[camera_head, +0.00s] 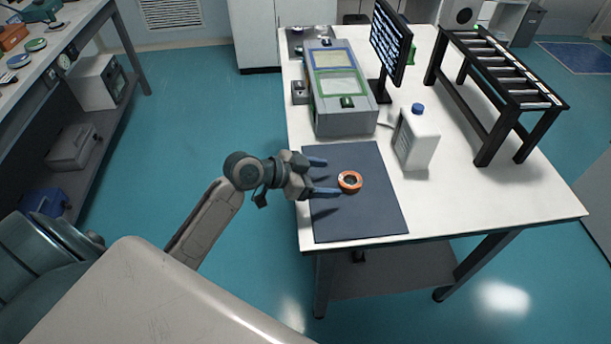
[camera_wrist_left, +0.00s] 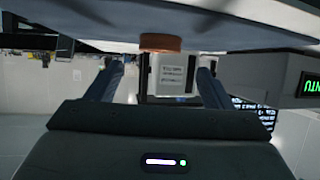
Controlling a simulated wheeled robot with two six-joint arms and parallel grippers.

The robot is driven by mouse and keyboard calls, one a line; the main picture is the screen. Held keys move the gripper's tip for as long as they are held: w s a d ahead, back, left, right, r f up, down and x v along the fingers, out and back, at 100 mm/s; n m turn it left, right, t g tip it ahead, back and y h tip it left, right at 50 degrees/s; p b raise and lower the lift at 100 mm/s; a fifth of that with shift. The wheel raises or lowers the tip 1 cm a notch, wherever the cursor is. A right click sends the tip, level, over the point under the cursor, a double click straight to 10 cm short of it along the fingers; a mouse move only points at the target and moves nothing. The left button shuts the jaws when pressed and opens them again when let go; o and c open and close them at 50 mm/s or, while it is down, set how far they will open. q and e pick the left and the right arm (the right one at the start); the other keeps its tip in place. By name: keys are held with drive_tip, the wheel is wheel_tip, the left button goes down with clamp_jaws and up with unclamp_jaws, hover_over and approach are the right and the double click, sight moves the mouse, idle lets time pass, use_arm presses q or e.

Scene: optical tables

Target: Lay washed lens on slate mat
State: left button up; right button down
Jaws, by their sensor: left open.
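The lens, in an orange ring mount with a dark centre (camera_head: 350,181), lies on the dark slate mat (camera_head: 365,221) on the white table. My left gripper (camera_head: 326,177) is open at the left side of the mat, its blue fingers pointing right toward the lens. The lens looks free of the fingers. In the left wrist view, which appears upside down, the orange ring (camera_wrist_left: 160,42) sits against the mat surface (camera_wrist_left: 230,30), ahead of the two spread fingers (camera_wrist_left: 158,85). My right gripper is not in view.
A grey machine with green and blue framed lids (camera_head: 345,122) stands behind the mat. A white jug with a blue cap (camera_head: 416,140) stands right of it. A monitor (camera_head: 391,42) and a black roller rack (camera_head: 497,70) are farther back. The table's front right is clear.

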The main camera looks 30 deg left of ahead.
use_arm(q)
drive_tip(key=v, duration=0.3)
drive_tip(key=shift+a, duration=0.15)
drive_tip(key=shift+b+v, duration=0.3)
drive_tip(key=shift+v, duration=0.55)
drive_tip(key=shift+r, duration=0.15)
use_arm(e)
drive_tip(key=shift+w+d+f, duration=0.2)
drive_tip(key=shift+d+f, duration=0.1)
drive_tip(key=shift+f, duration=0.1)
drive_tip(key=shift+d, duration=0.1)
